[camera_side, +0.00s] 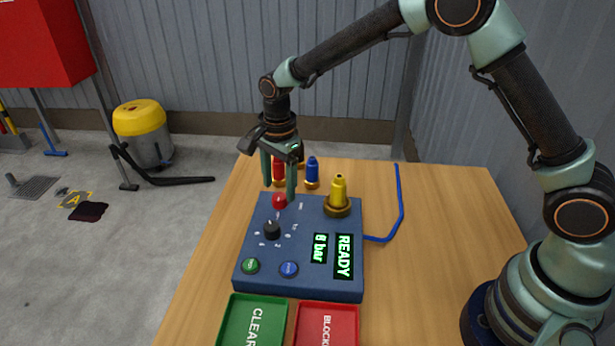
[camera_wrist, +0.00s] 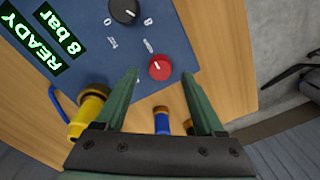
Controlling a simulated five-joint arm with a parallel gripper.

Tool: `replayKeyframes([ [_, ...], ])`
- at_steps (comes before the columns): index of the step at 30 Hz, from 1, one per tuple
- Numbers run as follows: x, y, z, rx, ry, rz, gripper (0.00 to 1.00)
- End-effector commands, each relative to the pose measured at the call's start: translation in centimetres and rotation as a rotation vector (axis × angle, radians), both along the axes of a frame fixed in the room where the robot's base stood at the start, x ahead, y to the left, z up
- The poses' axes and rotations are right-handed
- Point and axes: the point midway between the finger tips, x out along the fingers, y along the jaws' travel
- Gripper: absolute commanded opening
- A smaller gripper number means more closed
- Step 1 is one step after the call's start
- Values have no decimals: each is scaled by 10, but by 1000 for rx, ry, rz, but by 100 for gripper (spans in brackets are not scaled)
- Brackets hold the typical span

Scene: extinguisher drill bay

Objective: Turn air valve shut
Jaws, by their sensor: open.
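A red round knob (camera_side: 280,201) with a white mark sits at the far edge of the blue control box (camera_side: 252,272). It also shows in the wrist view (camera_wrist: 160,68), lying between the fingertips in the picture. I take it as the air valve; its label is too small to read. My gripper (camera_side: 279,194) points down over the knob, open and empty. In the wrist view its green fingers (camera_wrist: 160,75) are spread to either side of the knob. I cannot tell whether the tips reach down around it. A black dial (camera_side: 272,230) sits nearer the box's front.
The box displays (camera_side: 344,257) read "READY" and "8 bar". A yellow fitting (camera_side: 338,191) stands on the box's far right corner. Red (camera_side: 279,172) and blue (camera_side: 312,170) bottle-like pieces stand behind. Green (camera_side: 233,320) and red (camera_side: 347,306) trays lie in front. The table's right side is mostly clear.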

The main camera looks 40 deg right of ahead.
Motion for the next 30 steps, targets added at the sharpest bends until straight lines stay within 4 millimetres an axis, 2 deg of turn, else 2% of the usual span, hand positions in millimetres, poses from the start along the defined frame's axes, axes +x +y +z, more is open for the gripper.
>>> replayKeyframes([
  [1,0,0,-8,-1,3,0,71],
  [6,1,0,-23,0,1,0,71],
  [17,1,0,-27,0,-1,0,71],
  [20,1,0,-27,0,-1,0,36],
  [21,1,0,-27,0,-1,1,21],
  [23,1,0,-27,0,-1,1,0],
  [30,1,0,-27,0,-1,11,0],
])
